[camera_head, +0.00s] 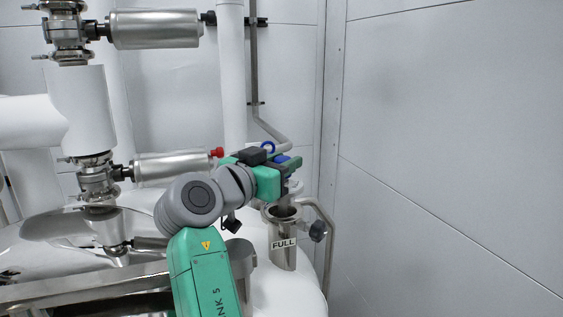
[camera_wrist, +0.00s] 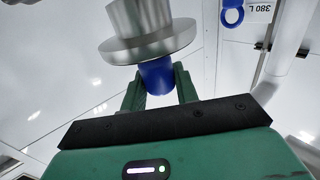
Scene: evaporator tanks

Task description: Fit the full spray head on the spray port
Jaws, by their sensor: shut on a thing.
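The spray head (camera_wrist: 150,45) is a steel body with a wide round flange and a blue grip (camera_wrist: 157,78). My gripper (camera_wrist: 160,88) is shut on the blue grip, with a green finger on each side. In the head view my gripper (camera_head: 283,168) is over the spray port, and a grey flange of the spray head (camera_head: 291,188) shows just below it. The spray port (camera_head: 282,250) is an upright steel tube with an open top and a "FULL" label. The spray head appears above the port's rim; its lower end is partly hidden, so I cannot tell whether they touch.
A dark knob (camera_head: 318,231) sticks out at the port's right, near a bent steel pipe (camera_head: 325,225). A blue ring (camera_head: 267,147) is behind my gripper. The wall (camera_head: 450,150) at right is bare.

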